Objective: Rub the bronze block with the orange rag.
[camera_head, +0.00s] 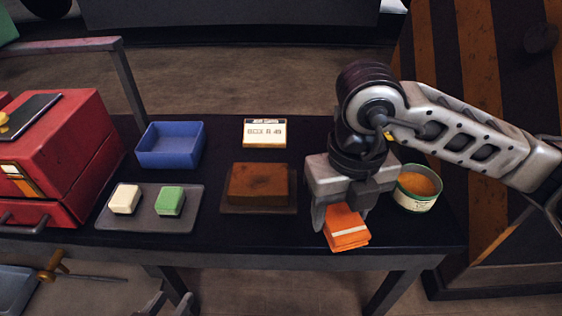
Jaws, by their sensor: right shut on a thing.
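The bronze block (258,183) is a brown, rusty-looking block lying on a dark flat plate (258,211) in the middle of the black table. The orange rag (347,236) is folded, with a pale stripe across it. My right gripper (341,212) points down to the right of the block and is shut on the rag. The gripper hides the rag's upper part, and I cannot tell whether the rag touches the table. The tips of my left gripper (171,303) show at the bottom edge, apart and empty, in front of the table and away from the block.
An open can with orange contents (417,188) stands just right of my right gripper. A small labelled box (264,133) lies behind the block. A blue bin (171,145), a grey tray (147,216) with cream and green blocks, and a red cabinet (75,140) are left.

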